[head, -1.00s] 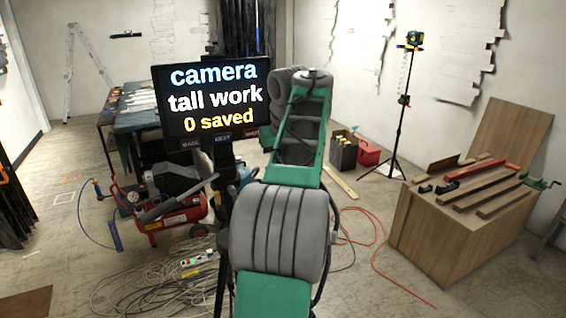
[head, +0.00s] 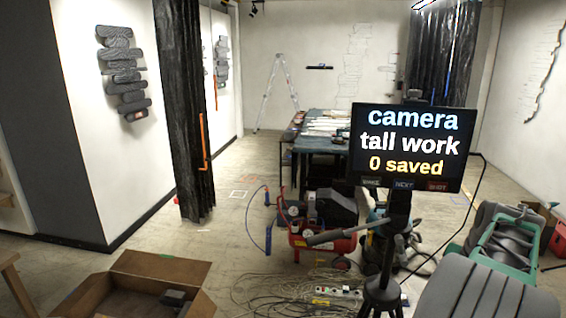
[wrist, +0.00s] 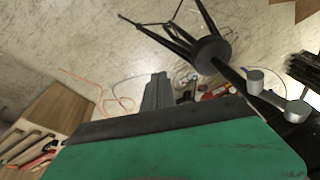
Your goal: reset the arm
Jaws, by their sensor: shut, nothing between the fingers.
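My gripper (wrist: 157,92) shows in the wrist view as two grey fingers close together beyond the green edge of my wrist. It is shut and empty, with floor behind it. In the head view the gripper is out of sight. Only grey and green links of my arm show there, folded low at the lower right.
A screen on a black stand (head: 405,150) stands close to my arm. Behind it are a red compressor (head: 325,243) and a work table (head: 320,130). Loose cables (head: 290,290) and an open cardboard box (head: 145,285) lie on the floor. A dark curtain (head: 180,110) hangs at left.

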